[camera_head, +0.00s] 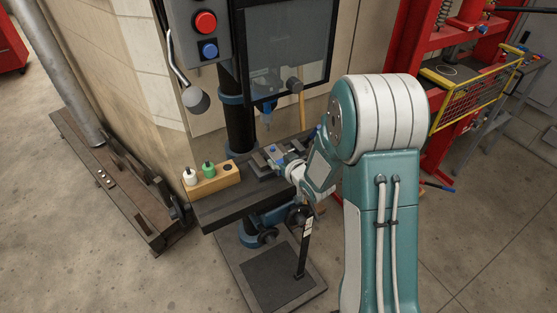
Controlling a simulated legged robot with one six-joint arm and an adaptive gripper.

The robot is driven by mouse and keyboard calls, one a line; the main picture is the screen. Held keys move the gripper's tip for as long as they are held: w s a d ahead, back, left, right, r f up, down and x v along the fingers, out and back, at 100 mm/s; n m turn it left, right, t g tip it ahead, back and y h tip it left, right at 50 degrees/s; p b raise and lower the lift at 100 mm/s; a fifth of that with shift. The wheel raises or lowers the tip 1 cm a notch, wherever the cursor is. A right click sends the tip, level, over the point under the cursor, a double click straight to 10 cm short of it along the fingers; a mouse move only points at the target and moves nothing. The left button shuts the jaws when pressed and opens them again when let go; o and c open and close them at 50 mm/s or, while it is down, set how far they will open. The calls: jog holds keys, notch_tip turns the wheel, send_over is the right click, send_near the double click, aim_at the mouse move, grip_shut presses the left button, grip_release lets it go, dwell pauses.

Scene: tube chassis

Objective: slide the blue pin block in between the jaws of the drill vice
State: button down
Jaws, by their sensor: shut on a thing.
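The drill vice (258,168) is a dark block on the drill press table, partly hidden by my gripper. My gripper (281,160) reaches in from the right over the vice, shut on the blue pin block (273,149). Only a small blue part of the block shows at the fingertips, right by the vice jaws. Whether it is between the jaws or just above them cannot be told at this size.
A wooden rack (207,186) left of the vice holds a white piece (190,177) and a green piece (208,170), with one empty hole. The drill head and guard (288,50) hang above the table (230,208).

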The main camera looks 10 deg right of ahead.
jog(key=shift+c, duration=0.2)
grip_release()
jog(key=shift+a, duration=0.1)
jog(key=shift+s, duration=0.1)
jog(key=v, duration=1.2)
